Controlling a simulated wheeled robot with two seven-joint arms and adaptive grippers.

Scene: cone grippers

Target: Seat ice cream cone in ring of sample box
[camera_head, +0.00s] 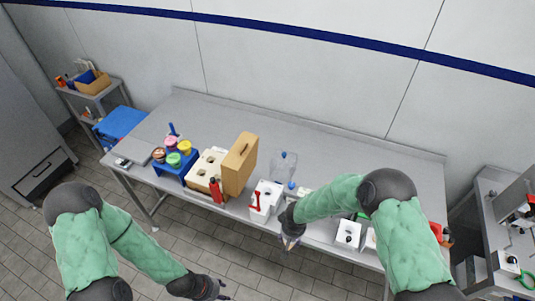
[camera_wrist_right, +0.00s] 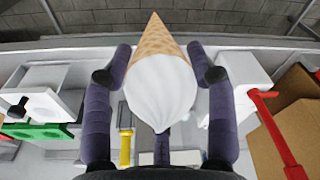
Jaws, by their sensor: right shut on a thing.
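The ice cream cone (camera_wrist_right: 160,75) has a tan waffle cone and a smooth white top. In the right wrist view it sits between the two fingers of my right gripper (camera_wrist_right: 160,68), which is shut on it. In the head view my right gripper (camera_head: 290,238) is at the table's front edge, and the cone there is small and mostly hidden. My left gripper (camera_head: 218,290) is low, in front of the table and away from the objects; its finger gap is unclear. A cream box with round holes (camera_head: 195,179) stands left of centre; I cannot tell whether it is the sample box.
On the table (camera_head: 330,175) stand a tan case (camera_head: 239,165), a red bottle (camera_head: 215,190), a blue rack of colored tubs (camera_head: 170,168), a white box with a red handle (camera_head: 264,207), and another white box (camera_head: 347,234). The rear right tabletop is clear.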

